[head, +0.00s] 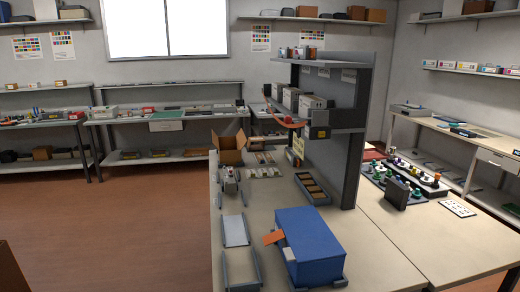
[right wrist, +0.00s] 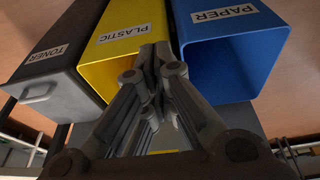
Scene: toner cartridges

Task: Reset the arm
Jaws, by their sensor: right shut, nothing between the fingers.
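My right gripper (right wrist: 153,55) shows in the right wrist view, its fingers together and empty. Its fingertips overlap the yellow bin in the picture; the distance to the bin cannot be told. Neither of my arms can be made out in the head view, and my left gripper is not seen.
In the right wrist view stand a grey TONER bin (right wrist: 50,60), a yellow PLASTIC bin (right wrist: 108,58) and a blue PAPER bin (right wrist: 271,50). The head view shows a workbench (head: 262,222) with a blue box (head: 312,240), an open carton (head: 230,148) and trays. Open floor (head: 120,220) lies left.

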